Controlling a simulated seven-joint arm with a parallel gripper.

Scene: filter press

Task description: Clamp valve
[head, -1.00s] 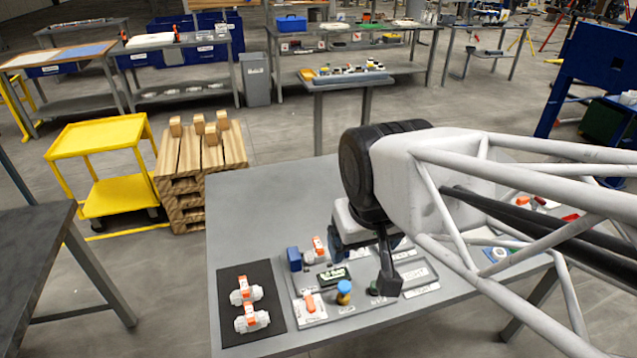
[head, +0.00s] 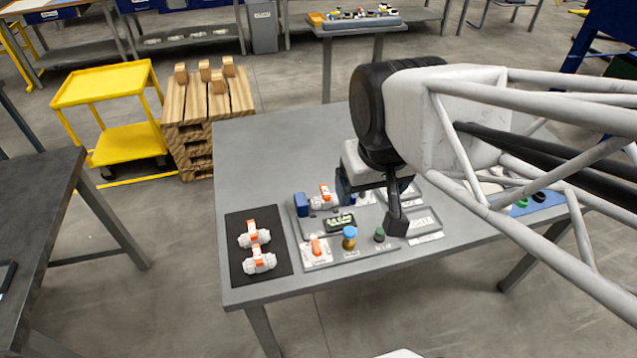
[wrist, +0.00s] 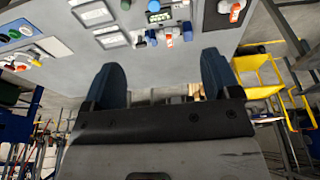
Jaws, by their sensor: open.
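Two white valves with orange handles, one (head: 253,238) behind the other (head: 259,262), lie on a black mat (head: 238,275) at the table's left front. A grey panel (head: 375,250) to the right bears a blue block (head: 301,204) beside a white fitting with an orange handle (head: 323,197). The blue block also shows in the wrist view (wrist: 187,31). My gripper (head: 371,205) is above the panel's right half, to the right of the blue block. In the wrist view my gripper (wrist: 160,75) is open, with nothing between its blue-padded fingers.
The panel also carries a small display (head: 340,222), an orange switch (head: 316,247), a blue-topped knob (head: 349,238) and a green button (head: 379,235). A blue mat (head: 540,203) with buttons lies at right. The grey table's back left (head: 270,145) is clear.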

